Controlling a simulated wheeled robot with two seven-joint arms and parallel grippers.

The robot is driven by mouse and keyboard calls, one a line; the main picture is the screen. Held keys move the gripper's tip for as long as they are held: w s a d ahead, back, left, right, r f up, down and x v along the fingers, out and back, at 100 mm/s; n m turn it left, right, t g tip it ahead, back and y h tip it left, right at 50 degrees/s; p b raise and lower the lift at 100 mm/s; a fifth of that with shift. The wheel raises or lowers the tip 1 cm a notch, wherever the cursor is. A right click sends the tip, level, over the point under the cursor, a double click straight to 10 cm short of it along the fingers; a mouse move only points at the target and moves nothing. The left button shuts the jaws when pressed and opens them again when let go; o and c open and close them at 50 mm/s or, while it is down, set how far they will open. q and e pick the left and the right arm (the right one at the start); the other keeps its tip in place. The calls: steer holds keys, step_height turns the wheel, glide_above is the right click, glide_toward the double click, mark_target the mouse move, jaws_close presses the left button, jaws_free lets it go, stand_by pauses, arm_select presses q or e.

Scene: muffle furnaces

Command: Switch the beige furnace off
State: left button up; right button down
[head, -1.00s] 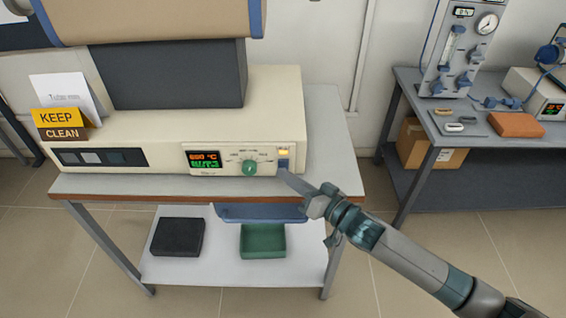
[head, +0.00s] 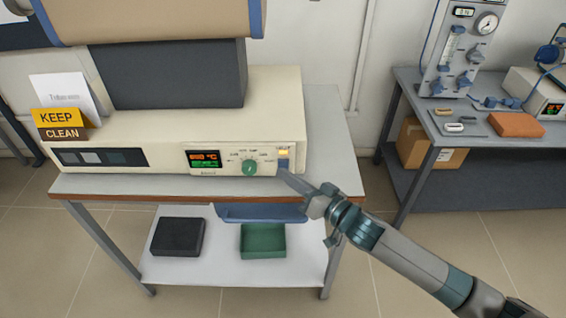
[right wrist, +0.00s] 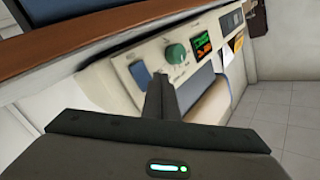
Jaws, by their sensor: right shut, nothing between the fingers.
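The beige furnace (head: 200,110) stands on the table at left. Its display (head: 204,160) is lit in orange and green. A green knob (head: 249,167) sits right of the display, and a blue switch (head: 283,164) is at the panel's right end below a lit yellow-orange lamp (head: 284,152). My right gripper (head: 285,174) is shut and empty, its tips at the switch's lower edge. In the right wrist view the closed fingers (right wrist: 156,84) are just beside the blue switch (right wrist: 140,74); I cannot tell whether they touch it. My left gripper is out of view.
The furnace table's front edge (head: 180,199) runs just below the panel. Its lower shelf holds a black tray (head: 177,237) and a green tray (head: 263,241). A "KEEP CLEAN" sign (head: 60,125) stands at the left. Another bench (head: 410,100) is at the right.

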steer(key=shift+w+r, duration=0.1)
steer(key=shift+w, duration=0.2)
stand_by(0.6)
steer(key=shift+w+p, duration=0.3)
steer(key=shift+w, duration=0.15)
stand_by(1.0)
steer(key=shift+s, duration=0.2)
steer(key=shift+s+p, duration=0.4)
steer(key=shift+s, duration=0.2)
steer(key=shift+s, duration=0.1)
steer(key=s, duration=0.1)
steer(key=s+p, duration=0.1)
steer(key=s, duration=0.2)
steer(key=shift+s+f+p, duration=0.35)
steer(key=shift+s+p, duration=0.05)
stand_by(0.5)
